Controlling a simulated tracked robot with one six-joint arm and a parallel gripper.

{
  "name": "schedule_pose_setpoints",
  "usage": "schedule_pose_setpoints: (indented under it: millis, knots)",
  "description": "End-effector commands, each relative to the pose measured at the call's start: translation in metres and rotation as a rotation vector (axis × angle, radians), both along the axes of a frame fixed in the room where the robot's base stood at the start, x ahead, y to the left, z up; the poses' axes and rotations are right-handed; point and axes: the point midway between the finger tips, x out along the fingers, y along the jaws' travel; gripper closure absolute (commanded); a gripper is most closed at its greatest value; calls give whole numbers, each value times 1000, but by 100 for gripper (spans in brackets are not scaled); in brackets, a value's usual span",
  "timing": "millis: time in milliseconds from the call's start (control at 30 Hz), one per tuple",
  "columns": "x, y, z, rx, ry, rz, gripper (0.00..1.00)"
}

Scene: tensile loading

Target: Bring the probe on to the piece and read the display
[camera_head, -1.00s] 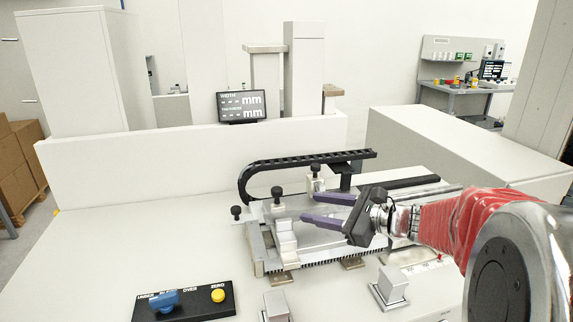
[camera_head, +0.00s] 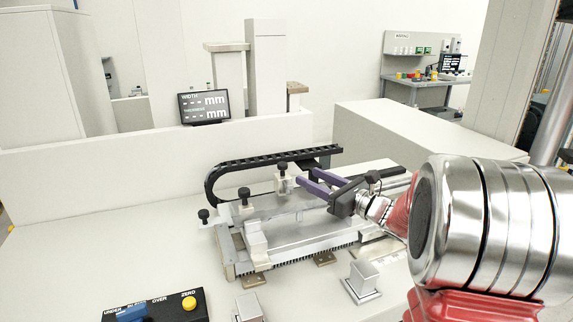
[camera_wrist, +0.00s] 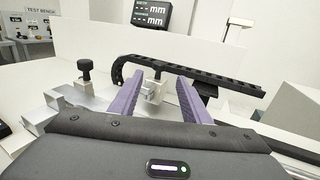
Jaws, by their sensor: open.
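The display (camera_head: 204,106) stands behind the low wall and shows WIDTH and a second line, both with dashes before mm. It also shows in the wrist view (camera_wrist: 151,17). A small silver block with a black knob, apparently the probe (camera_head: 284,184), sits by the cable chain on the measuring fixture (camera_head: 300,242). My gripper (camera_head: 305,180) is open, its purple fingers pointing at this block. In the wrist view the block (camera_wrist: 152,94) shows between the fingers (camera_wrist: 155,88); I cannot tell whether they touch it. I cannot clearly make out the piece.
A black cable chain (camera_head: 265,158) arches behind the fixture. Other black knobs (camera_head: 244,193) stand at its left. A button panel (camera_head: 160,306) and a metal block (camera_head: 362,278) are in front. The bench's left side is clear.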

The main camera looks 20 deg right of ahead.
Motion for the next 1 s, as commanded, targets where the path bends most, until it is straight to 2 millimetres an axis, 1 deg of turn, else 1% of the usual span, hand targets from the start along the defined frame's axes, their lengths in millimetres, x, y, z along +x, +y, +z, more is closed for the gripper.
schedule_pose_setpoints:
  millis: [700, 833, 1000]
  knots:
    - [98, 41, -1, 0, 0, 2, 57]
    - [110, 46, -1, 0, 1, 1, 57]
    - [115, 47, 0, -1, 1, 0, 57]
